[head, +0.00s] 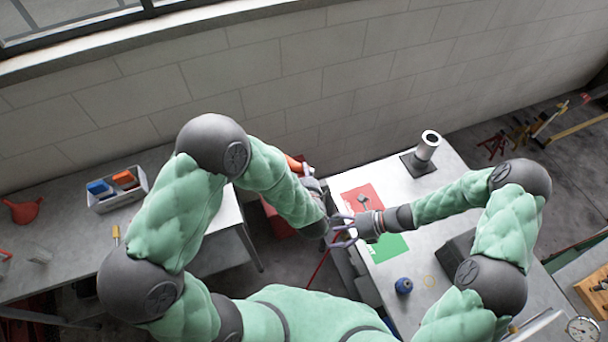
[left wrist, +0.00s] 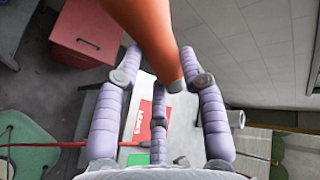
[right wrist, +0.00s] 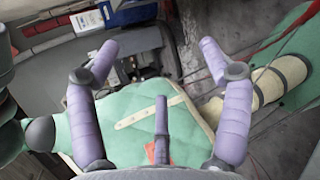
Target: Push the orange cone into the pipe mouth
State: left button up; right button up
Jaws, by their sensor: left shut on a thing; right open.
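The orange cone (head: 293,163) shows only partly in the head view, behind my left forearm. In the left wrist view the cone (left wrist: 148,32) spans the space between the finger ends, with a grey tip pointing down. My left gripper (head: 308,172) is shut on it, away from the pipe. My right gripper (head: 340,230) is open and empty by the table's left edge.
The right table (head: 400,278) carries a red mat (head: 358,197), a green mat (head: 390,247) and a blue-capped item (head: 403,286). A left bench holds a bin (head: 117,188) and a red funnel (head: 25,210). A block wall runs behind; a floor gap separates the tables.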

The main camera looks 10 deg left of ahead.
aim_at(313, 171)
jog(key=w+a+r+m+t+y, duration=0.1)
jog(key=w+r+m+t+y, duration=0.45)
jog(key=w+r+m, duration=0.55)
jog(key=shift+n+g, duration=0.45)
jog(key=shift+n, duration=0.25)
jog(key=shift+w+a+f, duration=0.15)
jog(key=shift+w+a, duration=0.2)
jog(key=shift+a, duration=1.3)
jog(key=shift+w+a+f, duration=0.1)
jog(key=shift+w+a, duration=0.3)
jog(key=shift+a, duration=1.25)
jog(key=shift+w+a+f, duration=0.15)
jog(key=shift+w+a, duration=0.2)
jog(key=shift+a, duration=1.3)
grip_shut()
jog(key=shift+c, duration=1.6)
grip_release()
jog(key=shift+r, duration=0.1)
jog(key=shift+d, duration=0.1)
jog(key=shift+d, duration=0.25)
jog(key=s+d, duration=0.1)
jog(key=d, duration=1)
jog(key=shift+s+d, duration=0.15)
jog(key=shift+s, duration=0.05)
